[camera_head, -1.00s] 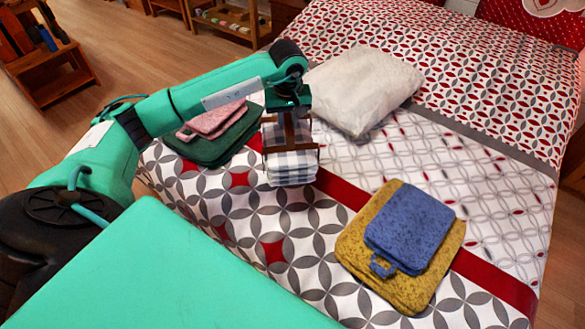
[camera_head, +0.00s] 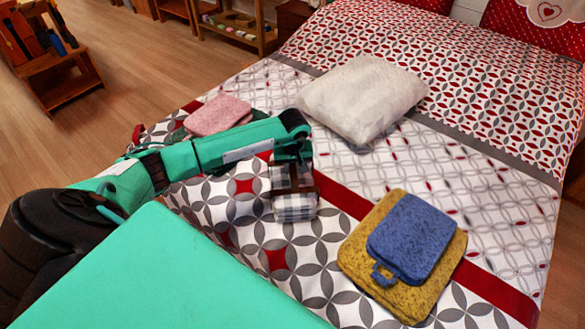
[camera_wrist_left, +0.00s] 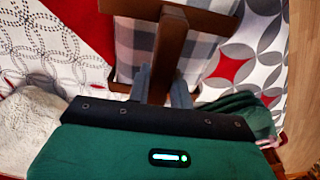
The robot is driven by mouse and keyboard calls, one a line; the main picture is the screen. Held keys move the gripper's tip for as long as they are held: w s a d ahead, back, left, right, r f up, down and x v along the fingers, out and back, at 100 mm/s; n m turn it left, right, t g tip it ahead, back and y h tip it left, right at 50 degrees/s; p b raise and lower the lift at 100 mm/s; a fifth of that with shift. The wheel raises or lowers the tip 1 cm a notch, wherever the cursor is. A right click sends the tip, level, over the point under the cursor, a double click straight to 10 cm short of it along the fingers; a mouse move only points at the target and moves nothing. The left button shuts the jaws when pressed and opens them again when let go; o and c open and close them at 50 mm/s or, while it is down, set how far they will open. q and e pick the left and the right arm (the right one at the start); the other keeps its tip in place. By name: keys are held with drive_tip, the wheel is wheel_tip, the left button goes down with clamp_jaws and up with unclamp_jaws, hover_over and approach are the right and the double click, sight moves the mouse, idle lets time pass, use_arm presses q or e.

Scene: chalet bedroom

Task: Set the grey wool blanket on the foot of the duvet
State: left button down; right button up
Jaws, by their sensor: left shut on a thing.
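The grey wool blanket (camera_head: 295,208) is a folded grey-and-white check bundle in a brown carrier with a handle. It is at or just above the grey-circle patterned foot of the duvet (camera_head: 325,235); I cannot tell whether it touches. My left gripper (camera_head: 292,160) is above it, shut on the brown handle. In the left wrist view the left gripper (camera_wrist_left: 161,88) has its fingers on either side of the handle bar, with the check blanket (camera_wrist_left: 136,45) beyond. The arm hides part of the blanket's far side. My right gripper is not in view.
A blue folded piece (camera_head: 412,238) lies on a mustard one (camera_head: 355,250) to the right. A white pillow (camera_head: 362,98) lies behind. A pink folded piece (camera_head: 218,114) on a green one is partly hidden by my left arm. Patterned duvet between blanket and mustard piece is clear.

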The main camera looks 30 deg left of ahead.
use_arm(q)
drive_tip(key=shift+w+f, duration=0.1)
drive_tip(key=shift+f, duration=0.3)
drive_tip(key=c, duration=1.3)
unclamp_jaws()
drive_tip(key=shift+f, duration=0.15)
drive_tip(key=shift+o, duration=0.2)
